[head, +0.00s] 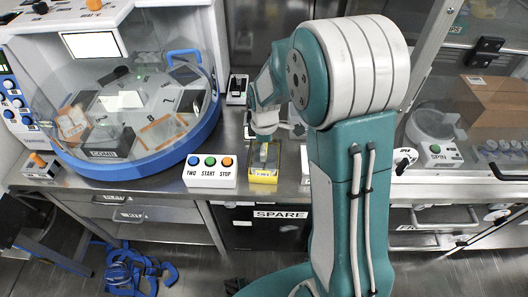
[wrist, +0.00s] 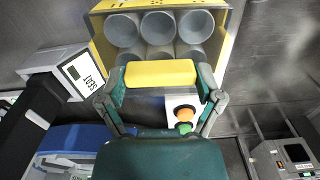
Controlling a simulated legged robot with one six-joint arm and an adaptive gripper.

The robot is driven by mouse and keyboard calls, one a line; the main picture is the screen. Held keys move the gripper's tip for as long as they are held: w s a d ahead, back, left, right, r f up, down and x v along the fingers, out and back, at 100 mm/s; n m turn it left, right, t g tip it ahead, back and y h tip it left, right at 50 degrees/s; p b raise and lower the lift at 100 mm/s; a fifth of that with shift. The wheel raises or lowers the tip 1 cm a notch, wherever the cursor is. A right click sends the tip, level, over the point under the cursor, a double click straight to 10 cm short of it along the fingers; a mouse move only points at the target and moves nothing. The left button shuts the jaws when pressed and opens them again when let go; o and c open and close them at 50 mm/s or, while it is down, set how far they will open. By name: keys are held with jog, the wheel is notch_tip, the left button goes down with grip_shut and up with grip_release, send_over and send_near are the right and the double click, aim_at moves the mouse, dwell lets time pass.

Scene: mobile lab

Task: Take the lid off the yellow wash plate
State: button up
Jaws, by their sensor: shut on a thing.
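The yellow wash plate (head: 263,178) stands on the steel bench in the head view, right of the button box. In the wrist view, a yellow-edged plate with several round grey wells (wrist: 96,40) lies beyond my fingertips. My gripper (head: 265,136) is above the yellow wash plate. In the wrist view my gripper (wrist: 160,78) is shut on a yellow bar (wrist: 160,73), which seems to be the lid's grip. The bar hides part of the wells. I cannot tell whether the lid touches the plate or is apart from it.
A white button box (head: 210,172), with blue, green and orange buttons, stands close to the plate's left. A round clear-covered machine with a blue rim (head: 135,168) fills the left. A glass-fronted cabinet (head: 440,60) is at right.

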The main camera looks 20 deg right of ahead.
jog(key=s+d+r, duration=0.8)
jog(key=d+r, duration=0.2)
jog(key=d, duration=0.1)
jog(key=shift+d+r, duration=0.3)
jog(key=shift+r, duration=0.1)
jog(key=shift+r, duration=1.9)
